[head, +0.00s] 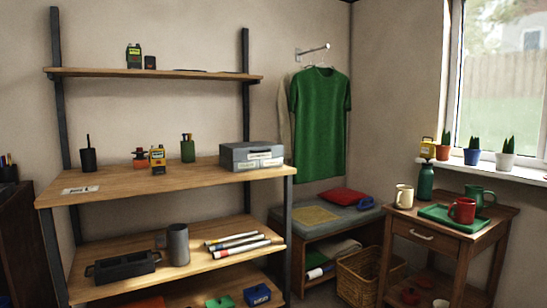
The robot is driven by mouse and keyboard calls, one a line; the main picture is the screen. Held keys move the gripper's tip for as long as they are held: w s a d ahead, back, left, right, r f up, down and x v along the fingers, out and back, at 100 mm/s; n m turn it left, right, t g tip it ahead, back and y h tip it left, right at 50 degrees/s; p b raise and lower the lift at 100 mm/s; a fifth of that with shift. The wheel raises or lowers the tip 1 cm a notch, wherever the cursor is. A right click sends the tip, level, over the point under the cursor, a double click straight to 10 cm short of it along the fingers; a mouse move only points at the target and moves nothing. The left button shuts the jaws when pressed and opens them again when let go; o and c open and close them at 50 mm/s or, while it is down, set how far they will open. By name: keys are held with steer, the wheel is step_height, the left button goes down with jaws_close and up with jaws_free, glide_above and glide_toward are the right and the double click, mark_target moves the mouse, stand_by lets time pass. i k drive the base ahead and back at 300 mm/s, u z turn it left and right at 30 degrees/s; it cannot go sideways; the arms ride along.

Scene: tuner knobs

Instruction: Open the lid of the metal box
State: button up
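A grey box (252,153) stands at the right end of the wooden middle shelf, and I take it to be the metal box. Its flat top looks closed, and its front carries pale label-like patches. A dark, open-looking tray or box (124,267) with side handles sits on the lower shelf at left; I cannot tell its material. My gripper is not in the head view.
The shelf rack (110,192) also holds a green bottle (188,149), yellow devices, a grey cylinder (178,245) and several rolls. A bench (330,222) and a wooden cart (440,235) with mugs stand at right. The shelf beside the box's left side is fairly clear.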

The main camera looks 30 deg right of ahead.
mark_target(243, 152)
steer(key=u, duration=0.1)
steer(key=k, duration=0.45)
steer(key=z, duration=1.05)
steer(key=i, duration=1.5)
steer(key=u, duration=0.45)
